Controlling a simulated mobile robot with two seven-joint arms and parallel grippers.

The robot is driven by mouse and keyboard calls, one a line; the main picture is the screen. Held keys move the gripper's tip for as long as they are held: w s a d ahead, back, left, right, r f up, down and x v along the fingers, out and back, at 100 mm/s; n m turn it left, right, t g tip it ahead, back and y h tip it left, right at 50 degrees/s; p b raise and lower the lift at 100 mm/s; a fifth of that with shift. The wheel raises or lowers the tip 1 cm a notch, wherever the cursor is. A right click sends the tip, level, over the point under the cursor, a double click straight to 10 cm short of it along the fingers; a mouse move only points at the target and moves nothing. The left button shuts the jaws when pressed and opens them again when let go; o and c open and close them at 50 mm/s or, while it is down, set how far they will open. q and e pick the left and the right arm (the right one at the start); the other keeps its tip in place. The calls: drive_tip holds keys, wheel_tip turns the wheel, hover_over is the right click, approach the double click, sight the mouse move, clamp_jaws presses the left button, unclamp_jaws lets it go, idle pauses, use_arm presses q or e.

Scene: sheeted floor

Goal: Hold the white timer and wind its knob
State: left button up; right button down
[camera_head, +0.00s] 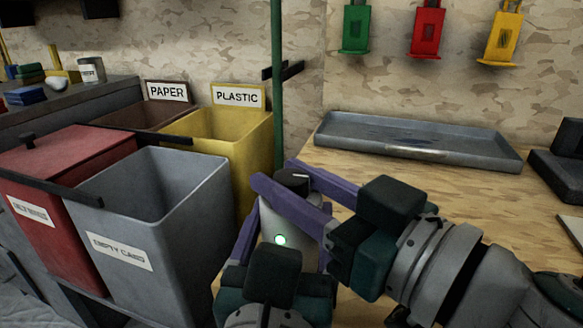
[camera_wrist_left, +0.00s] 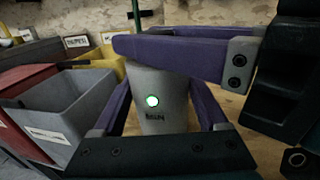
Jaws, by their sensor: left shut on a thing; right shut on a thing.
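The white timer (camera_head: 274,222) is an upright pale cylinder with a lit green dot on its front. Its dark knob (camera_head: 292,179) with a white mark is on top. My left gripper (camera_head: 277,232) is shut on the timer's body, one purple finger on each side; the timer also shows in the left wrist view (camera_wrist_left: 160,100). My right gripper (camera_head: 293,182) reaches in from the right, its purple fingers shut on the knob. In the left wrist view the right gripper's finger hides the knob. Whether the timer touches the table is hidden.
A wooden table (camera_head: 400,190) holds a grey tray (camera_head: 335,138) at the back and a dark object at the right. Left of the timer stand a grey bin (camera_head: 125,215), a red bin (camera_head: 40,215) and a yellow plastic bin (camera_head: 255,150). A green pole (camera_head: 278,80) rises behind.

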drive_tip(key=m+t+h, duration=0.2)
drive_tip(key=h, duration=0.1)
drive_tip(key=shift+a+m, duration=0.15)
drive_tip(key=shift+m, duration=0.15)
drive_tip(key=shift+m+t+h, duration=0.3)
drive_tip(key=shift+h, duration=0.1)
drive_tip(key=shift+c, duration=2.2)
unclamp_jaws()
drive_tip(key=v, duration=1.2)
